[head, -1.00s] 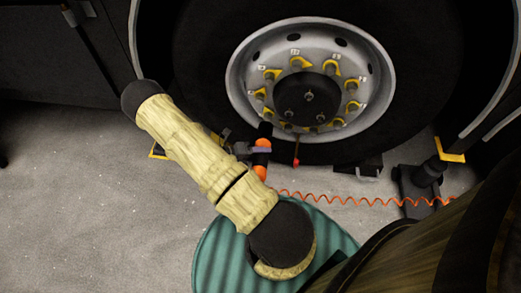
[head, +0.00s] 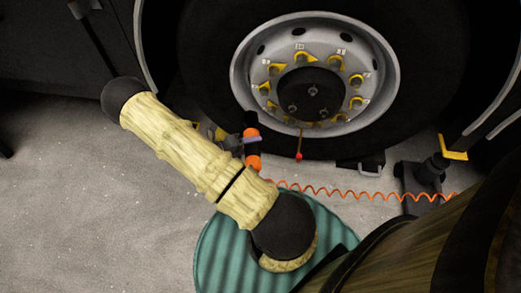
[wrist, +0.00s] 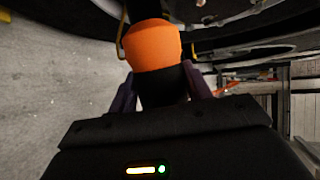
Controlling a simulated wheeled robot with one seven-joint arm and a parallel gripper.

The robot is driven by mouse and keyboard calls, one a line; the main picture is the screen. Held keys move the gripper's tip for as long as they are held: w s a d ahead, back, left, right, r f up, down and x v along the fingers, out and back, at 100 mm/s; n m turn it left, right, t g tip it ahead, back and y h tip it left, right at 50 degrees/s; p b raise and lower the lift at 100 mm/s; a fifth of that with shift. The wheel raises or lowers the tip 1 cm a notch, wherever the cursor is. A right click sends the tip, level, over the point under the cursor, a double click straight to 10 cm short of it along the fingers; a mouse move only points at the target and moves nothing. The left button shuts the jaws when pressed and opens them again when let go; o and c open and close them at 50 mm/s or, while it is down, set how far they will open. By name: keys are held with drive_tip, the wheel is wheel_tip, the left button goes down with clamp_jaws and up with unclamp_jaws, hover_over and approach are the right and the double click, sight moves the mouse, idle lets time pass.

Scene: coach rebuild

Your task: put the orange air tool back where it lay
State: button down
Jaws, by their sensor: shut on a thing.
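The orange air tool (head: 253,162) is upright in my gripper, in front of the lower rim of the wheel. Its dark end points up and its orange parts show above and below the fingers. In the wrist view the tool's orange body (wrist: 153,46) stands between the two fingers, with a black section below it. My gripper (head: 251,140) is shut on the tool; its fingers also show on both sides of it in the wrist view (wrist: 160,90). The orange coiled hose (head: 345,194) runs right from near the tool's lower end. Part of the tool is hidden.
The big wheel (head: 383,70), with yellow nut pointers, stands behind the tool. A red-tipped rod (head: 299,155) hangs at its lower rim. A green ribbed mat (head: 215,250) lies below my arm. A black stand with a yellow top (head: 453,154) is at right. Grey floor is clear at left.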

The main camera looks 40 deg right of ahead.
drive_tip(key=w+a+r+n+t+y+p, duration=0.1)
drive_tip(key=w+a+r+n+t+p, duration=0.1)
drive_tip(key=w+a+r+n+t, duration=0.75)
drive_tip(key=a+r+n+t+y+p, duration=0.2)
drive_tip(key=r+p, duration=0.5)
drive_tip(key=p, duration=0.5)
drive_tip(key=a+r+n+t+y+p, duration=0.3)
drive_tip(key=r+n+y+p, duration=0.2)
drive_tip(key=p, duration=0.7)
drive_tip(key=a+r+n+t+y+p, duration=0.2)
drive_tip(key=r+n+t+y+p, duration=0.1)
drive_tip(key=r+p, duration=0.6)
drive_tip(key=n+y+p, duration=0.1)
drive_tip(key=y+p, duration=0.1)
drive_tip(key=p, duration=0.1)
drive_tip(key=shift+w+a+r+y, duration=0.2)
drive_tip(key=shift+a+r+y, duration=0.1)
